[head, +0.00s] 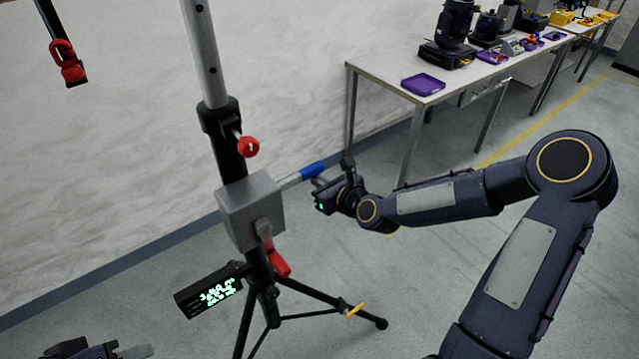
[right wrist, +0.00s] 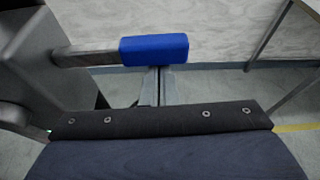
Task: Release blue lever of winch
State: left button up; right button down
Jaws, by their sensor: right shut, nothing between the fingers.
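The winch (head: 250,208) is a grey box on a black and silver stand. A metal lever with a blue grip (head: 312,171) sticks out from it to the right and slightly up. The blue grip (right wrist: 153,48) is also in the right wrist view, crossing above the fingertips. My right gripper (head: 319,183) is shut and empty, close beside the blue grip. Whether it touches the grip I cannot tell. My left gripper (head: 135,352) shows only partly at the bottom left edge, away from the winch, and its opening is unclear.
A red knob (head: 249,147) and a red lever (head: 279,262) are on the stand. A black box with a green display (head: 210,291) hangs low on it. Tripod legs spread below. A table (head: 385,70) with a purple tray (head: 423,84) stands behind right. Open floor lies between.

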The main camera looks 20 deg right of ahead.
notch_tip(320, 180, up, 2)
jog(key=shift+r+n+t+h+b, duration=0.15)
jog(key=shift+n+t+h+b, duration=0.15)
jog(key=shift+n+h+b, duration=0.45)
jog(key=r+n+b, duration=0.1)
jog(key=n, duration=0.1)
jog(key=a+r+n+h+b, duration=0.1)
jog(key=r+b, duration=0.1)
jog(key=shift+s+r+n+t, duration=0.2)
jog(key=shift+r+n+t, duration=0.1)
jog(key=shift+n+t, duration=0.1)
jog(key=shift+s+a+r+b, duration=0.1)
jog(key=shift+a+r+b, duration=0.25)
jog(key=shift+r, duration=0.3)
jog(key=shift+r, duration=0.1)
